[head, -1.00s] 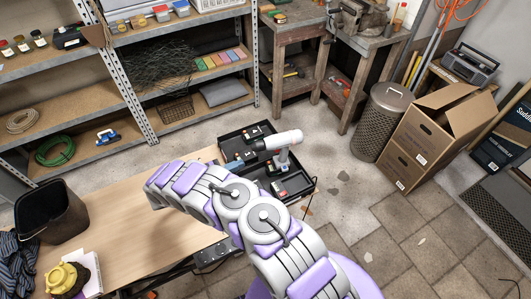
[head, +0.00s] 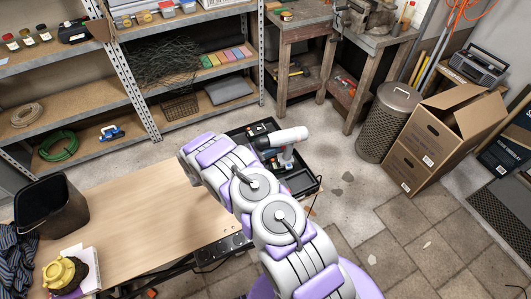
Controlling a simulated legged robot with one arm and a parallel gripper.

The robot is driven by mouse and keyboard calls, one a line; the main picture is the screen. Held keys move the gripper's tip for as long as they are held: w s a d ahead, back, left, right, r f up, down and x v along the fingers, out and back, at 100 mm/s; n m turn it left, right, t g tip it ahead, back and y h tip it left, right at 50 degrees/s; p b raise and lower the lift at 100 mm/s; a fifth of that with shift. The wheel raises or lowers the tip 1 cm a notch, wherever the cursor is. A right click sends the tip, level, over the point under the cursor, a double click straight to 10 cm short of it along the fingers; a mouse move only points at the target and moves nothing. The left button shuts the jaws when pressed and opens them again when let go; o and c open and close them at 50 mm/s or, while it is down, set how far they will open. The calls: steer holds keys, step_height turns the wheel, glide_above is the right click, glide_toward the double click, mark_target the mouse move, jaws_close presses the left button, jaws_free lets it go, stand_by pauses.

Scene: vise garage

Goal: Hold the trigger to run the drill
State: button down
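A white-and-grey drill (head: 284,140) stands in or just over a black tray (head: 306,188) beyond the right end of the wooden table (head: 130,213). Its body points left and its handle runs down into the tray area. My arm reaches from the bottom of the head view up toward the table's far edge, and its far end lies left of the drill. My gripper is hidden behind the arm links, so its fingers and the drill's trigger cannot be seen.
A black bin (head: 50,212), a yellow object (head: 63,272) and striped cloth (head: 18,262) are at the left. Metal shelving (head: 140,85) stands behind. A workbench with a vise (head: 362,18), a wire-mesh bin (head: 387,122) and cardboard boxes (head: 440,140) stand at the right.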

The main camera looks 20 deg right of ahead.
steer(key=shift+d, duration=0.1)
stand_by(0.3)
steer(key=shift+d, duration=1.15)
steer(key=shift+a, duration=0.2)
stand_by(1.6)
steer(key=a+p, duration=0.2)
steer(key=a, duration=1.2)
steer(key=shift+s, duration=0.15)
steer(key=shift+d, duration=0.1)
